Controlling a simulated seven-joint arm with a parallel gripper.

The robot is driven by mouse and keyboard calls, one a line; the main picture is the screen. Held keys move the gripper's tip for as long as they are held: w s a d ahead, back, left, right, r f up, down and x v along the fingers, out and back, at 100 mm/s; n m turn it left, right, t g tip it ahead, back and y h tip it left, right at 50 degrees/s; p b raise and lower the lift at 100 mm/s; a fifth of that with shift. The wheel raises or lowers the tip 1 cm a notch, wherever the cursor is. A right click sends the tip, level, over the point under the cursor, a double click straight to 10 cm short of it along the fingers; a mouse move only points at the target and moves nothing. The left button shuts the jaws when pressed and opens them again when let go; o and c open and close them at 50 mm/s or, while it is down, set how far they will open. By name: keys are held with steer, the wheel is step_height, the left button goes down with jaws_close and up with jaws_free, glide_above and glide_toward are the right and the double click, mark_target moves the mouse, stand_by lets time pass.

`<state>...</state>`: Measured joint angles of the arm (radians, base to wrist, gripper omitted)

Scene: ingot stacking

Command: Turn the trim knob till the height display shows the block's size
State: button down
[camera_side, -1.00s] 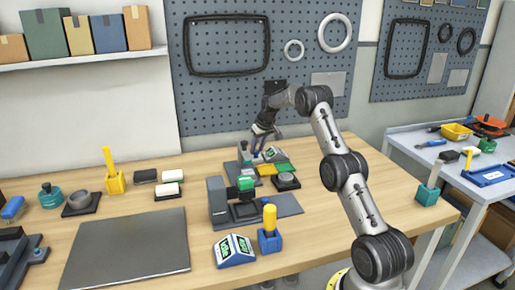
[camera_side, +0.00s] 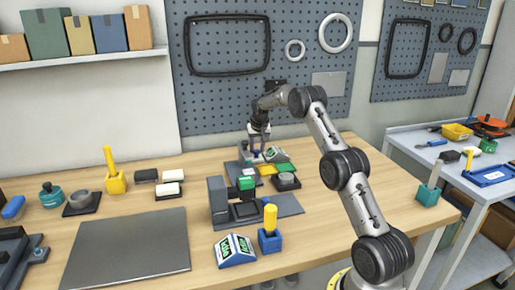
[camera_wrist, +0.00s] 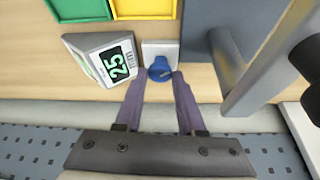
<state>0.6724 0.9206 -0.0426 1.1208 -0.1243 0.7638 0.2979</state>
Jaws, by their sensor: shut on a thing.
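The trim knob (camera_wrist: 159,68) is a small blue knob on a white plate in the wrist view. My gripper (camera_wrist: 156,78) has its two purple fingers closed on either side of it, and it shows in the side view (camera_side: 258,152) pointing down at the back of the table. The height display (camera_wrist: 116,63) stands just left of the knob, with green digits that look like 25 with mm beside them. It also shows in the side view (camera_side: 271,154), too small to read. I cannot tell which thing is the block.
A grey stand (camera_wrist: 240,80) rises close to the right of the knob. A green tray (camera_wrist: 80,8) and a yellow tray (camera_wrist: 145,8) lie beyond the display. In the side view a second display (camera_side: 234,250) and a dark press-like device (camera_side: 218,200) stand nearer the front.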

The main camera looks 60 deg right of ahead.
steer(key=shift+m, duration=0.4)
steer(key=c, duration=0.5)
jaws_free()
steer(key=shift+r, duration=0.1)
steer(key=v, duration=1.3)
steer(key=shift+a+r, duration=0.25)
steer(key=shift+a, duration=0.05)
steer(key=shift+w, duration=0.1)
